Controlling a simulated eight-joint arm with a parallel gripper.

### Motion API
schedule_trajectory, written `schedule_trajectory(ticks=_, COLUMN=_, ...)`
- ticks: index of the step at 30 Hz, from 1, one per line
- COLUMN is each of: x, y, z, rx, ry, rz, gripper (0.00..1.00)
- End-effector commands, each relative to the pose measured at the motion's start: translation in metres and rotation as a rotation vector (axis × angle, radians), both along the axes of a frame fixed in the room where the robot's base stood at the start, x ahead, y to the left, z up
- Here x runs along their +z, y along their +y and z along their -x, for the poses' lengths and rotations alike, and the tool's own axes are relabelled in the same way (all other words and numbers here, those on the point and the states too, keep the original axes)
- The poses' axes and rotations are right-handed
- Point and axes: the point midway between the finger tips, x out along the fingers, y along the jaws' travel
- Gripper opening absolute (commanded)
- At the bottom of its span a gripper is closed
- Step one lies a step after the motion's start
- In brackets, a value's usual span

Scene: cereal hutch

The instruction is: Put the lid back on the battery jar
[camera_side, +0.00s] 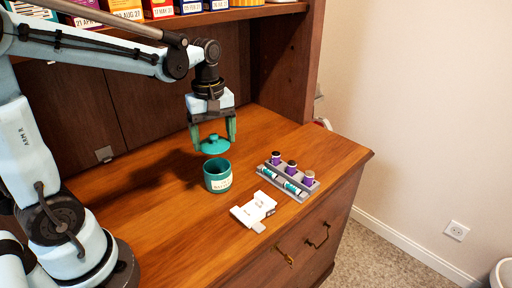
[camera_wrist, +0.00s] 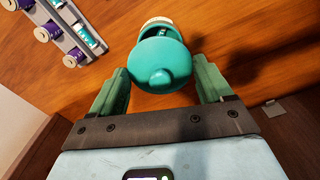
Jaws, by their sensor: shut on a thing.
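The teal lid (camera_side: 215,144) with a round knob is held between the fingers of my gripper (camera_side: 214,136), in the air above the jar. The lid also shows in the wrist view (camera_wrist: 160,62), between the two green fingers of my gripper (camera_wrist: 160,84). The teal battery jar (camera_side: 217,180) stands upright and open on the wooden top, with a pale label on its front. There is a gap between lid and jar rim in the side view. In the wrist view the lid hides most of the jar; its pale label (camera_wrist: 158,22) shows past the lid.
A grey rack (camera_side: 284,184) with several purple and teal batteries stands right of the jar; it is at upper left in the wrist view (camera_wrist: 66,28). A white boxy device (camera_side: 253,209) lies in front. Boxes (camera_side: 125,9) line the shelf above. The wooden top (camera_side: 150,215) is clear at left.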

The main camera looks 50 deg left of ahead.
Motion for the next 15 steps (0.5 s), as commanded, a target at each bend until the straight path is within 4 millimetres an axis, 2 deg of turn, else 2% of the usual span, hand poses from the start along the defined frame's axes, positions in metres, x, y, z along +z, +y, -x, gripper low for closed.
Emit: schedule_trajectory(ticks=15, x=-0.043, y=0.000, z=-0.001, rx=0.000, ry=0.000, rz=0.000, gripper=0.49)
